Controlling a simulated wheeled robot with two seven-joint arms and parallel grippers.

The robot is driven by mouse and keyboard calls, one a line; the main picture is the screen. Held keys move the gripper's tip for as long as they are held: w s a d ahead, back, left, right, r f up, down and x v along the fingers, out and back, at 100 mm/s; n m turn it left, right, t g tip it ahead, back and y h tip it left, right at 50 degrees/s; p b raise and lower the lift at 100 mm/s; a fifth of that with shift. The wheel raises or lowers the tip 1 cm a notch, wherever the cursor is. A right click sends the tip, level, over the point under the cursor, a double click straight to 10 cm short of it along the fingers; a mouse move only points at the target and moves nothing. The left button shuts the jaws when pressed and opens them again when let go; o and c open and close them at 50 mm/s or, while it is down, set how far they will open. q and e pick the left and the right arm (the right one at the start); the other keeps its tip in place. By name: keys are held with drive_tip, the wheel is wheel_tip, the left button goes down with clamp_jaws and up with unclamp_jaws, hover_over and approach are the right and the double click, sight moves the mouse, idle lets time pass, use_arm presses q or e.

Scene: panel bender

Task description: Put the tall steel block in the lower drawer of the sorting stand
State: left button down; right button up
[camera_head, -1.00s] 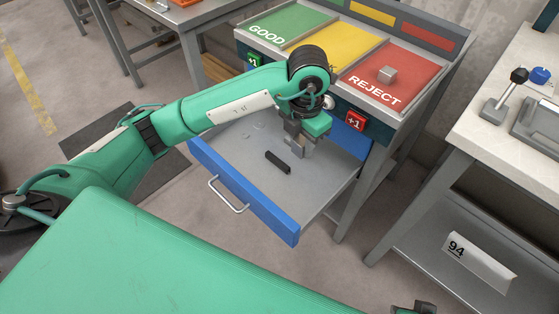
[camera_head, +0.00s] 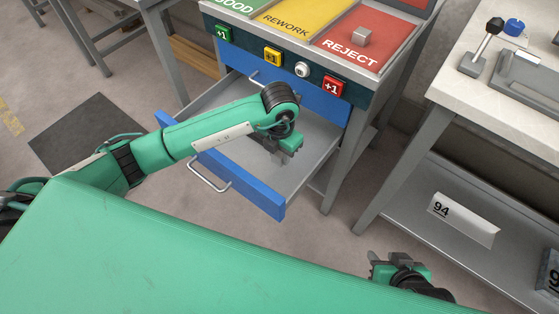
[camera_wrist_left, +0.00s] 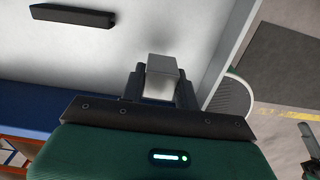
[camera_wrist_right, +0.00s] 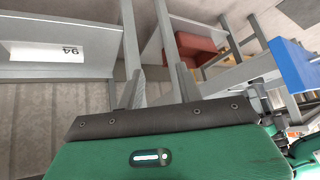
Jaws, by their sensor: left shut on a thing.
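My left gripper (camera_head: 286,157) is shut on the steel block, a plain grey block whose end shows between the fingers in the left wrist view (camera_wrist_left: 161,78). The gripper is over the inside of the open lower drawer, whose blue front (camera_head: 262,198) and grey floor (camera_head: 318,140) show in the head view. I cannot tell whether the block touches the drawer floor. My forearm hides part of the drawer. My right gripper (camera_head: 379,263) is away from the stand, low in the head view. Its fingers are apart and empty in the right wrist view (camera_wrist_right: 157,78).
A black bar (camera_wrist_left: 72,17) lies in the drawer near the block. The upper drawer (camera_head: 300,91) is shut above. A small grey cube (camera_head: 361,37) sits on the red REJECT tray (camera_head: 387,33). A worktable (camera_head: 455,85) stands to the right.

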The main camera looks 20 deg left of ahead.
sight(280, 160)
use_arm(q)
drive_tip(key=shift+f, duration=2)
use_arm(e)
drive_tip(key=shift+w+a+f+t, duration=0.15)
drive_tip(key=shift+w+a+t, duration=0.15)
drive_tip(key=shift+a, duration=0.3)
use_arm(q)
drive_tip(key=shift+f+b, duration=0.15)
drive_tip(key=shift+b, duration=0.2)
drive_tip(key=c, duration=1)
unclamp_jaws()
drive_tip(key=shift+c, duration=0.2)
use_arm(e)
drive_tip(key=shift+w+a, duration=0.1)
drive_tip(key=shift+a, duration=0.1)
use_arm(q)
drive_tip(key=shift+r, duration=0.4)
wheel_tip(280, 160, up, 12)
drive_tip(key=shift+f+p, duration=0.25)
drive_tip(key=shift+p, duration=0.65)
use_arm(e)
drive_tip(key=d, duration=0.1)
drive_tip(key=s+d+g, duration=0.2)
drive_tip(key=shift+s+d+r+h, duration=0.2)
drive_tip(key=shift+d+r+h, duration=0.15)
drive_tip(key=shift+r+h, duration=0.05)
use_arm(q)
drive_tip(key=shift+s, duration=0.1)
